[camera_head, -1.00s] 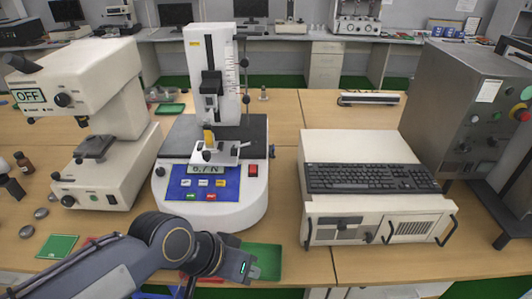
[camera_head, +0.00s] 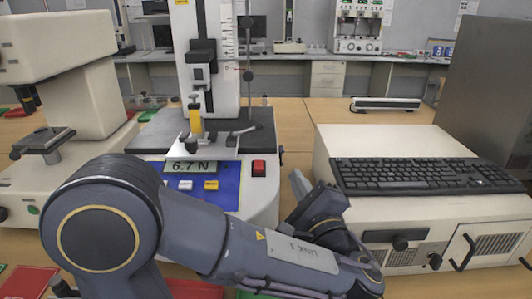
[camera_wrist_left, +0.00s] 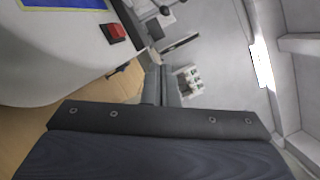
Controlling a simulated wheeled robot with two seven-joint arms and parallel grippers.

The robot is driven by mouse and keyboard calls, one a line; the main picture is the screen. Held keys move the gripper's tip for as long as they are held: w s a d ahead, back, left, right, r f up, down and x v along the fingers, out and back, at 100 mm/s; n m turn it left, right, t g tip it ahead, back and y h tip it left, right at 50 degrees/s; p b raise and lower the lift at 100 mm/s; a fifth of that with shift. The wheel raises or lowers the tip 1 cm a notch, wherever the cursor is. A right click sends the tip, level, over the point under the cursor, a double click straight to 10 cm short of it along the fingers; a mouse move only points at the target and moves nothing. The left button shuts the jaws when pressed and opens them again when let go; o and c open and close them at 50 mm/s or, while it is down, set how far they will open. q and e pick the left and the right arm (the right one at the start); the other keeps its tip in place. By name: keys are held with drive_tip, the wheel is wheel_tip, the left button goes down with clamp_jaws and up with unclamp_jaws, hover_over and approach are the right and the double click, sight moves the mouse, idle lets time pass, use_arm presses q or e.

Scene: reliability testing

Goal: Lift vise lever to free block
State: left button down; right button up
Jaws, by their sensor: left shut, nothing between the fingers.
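The white force tester (camera_head: 262,213) stands in the middle of the head view, its display (camera_head: 190,167) reading 6.7 N. A yellow block (camera_head: 195,119) sits upright in the small grey vise (camera_head: 196,143) under the column. A thin rod that looks like the vise lever (camera_head: 243,130) reaches right from it. My left gripper (camera_head: 299,184) is shut and empty, right of the tester's red button (camera_head: 258,168) and apart from the vise. The left wrist view shows the red button (camera_wrist_left: 115,33) and part of the tester, but no clear block. My right gripper is not in view.
A beige unit (camera_head: 335,150) with a black keyboard (camera_head: 425,176) stands close to the right of my left gripper. A cream instrument (camera_head: 75,105) stands left of the tester. Bare wooden table (camera_head: 292,122) shows between the tester and the beige unit.

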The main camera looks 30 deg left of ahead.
sight(246, 131)
use_arm(q)
drive_tip(key=shift+d+r, duration=0.1)
drive_tip(key=shift+r, duration=0.05)
drive_tip(key=shift+s+a+r+x, duration=0.25)
drive_tip(key=shift+s+x, duration=0.1)
drive_tip(key=shift+x, duration=1.8)
drive_tip(key=shift+s+a+r+x, duration=0.2)
drive_tip(key=shift+s+a+x, duration=0.1)
drive_tip(key=shift+x, duration=1.85)
drive_tip(key=shift+s+a+r+x, duration=0.25)
drive_tip(key=shift+s+x, duration=0.1)
drive_tip(key=shift+x, duration=1.85)
